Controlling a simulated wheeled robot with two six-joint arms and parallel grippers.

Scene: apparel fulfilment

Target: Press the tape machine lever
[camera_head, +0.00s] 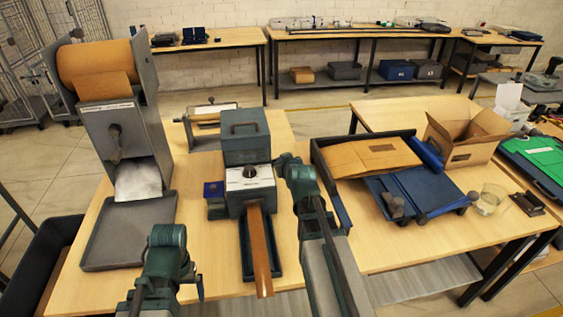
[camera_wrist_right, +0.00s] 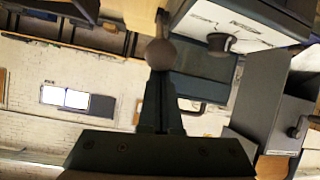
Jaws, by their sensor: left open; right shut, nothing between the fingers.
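The tape machine (camera_head: 249,180) stands mid-table, a grey box with a white front section, a dark knob and a brown tape strip (camera_head: 262,252) running forward. In the right wrist view its white face (camera_wrist_right: 250,22) is upper right. My right gripper (camera_head: 287,161) is shut and empty beside the machine's right side. In the right wrist view a ball-ended lever (camera_wrist_right: 160,54) lies right at the shut fingertips (camera_wrist_right: 158,80); whether they touch, I cannot tell. The arm hides this lever in the head view. My left gripper (camera_head: 166,294) is open and empty at the table's front left.
A paper dispenser (camera_head: 128,135) with a brown roll and a grey tray (camera_head: 105,265) stands left. Right of my right arm are a dark tray (camera_head: 340,200) with a flat carton, a blue folding board (camera_head: 420,190) and an open box (camera_head: 470,133).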

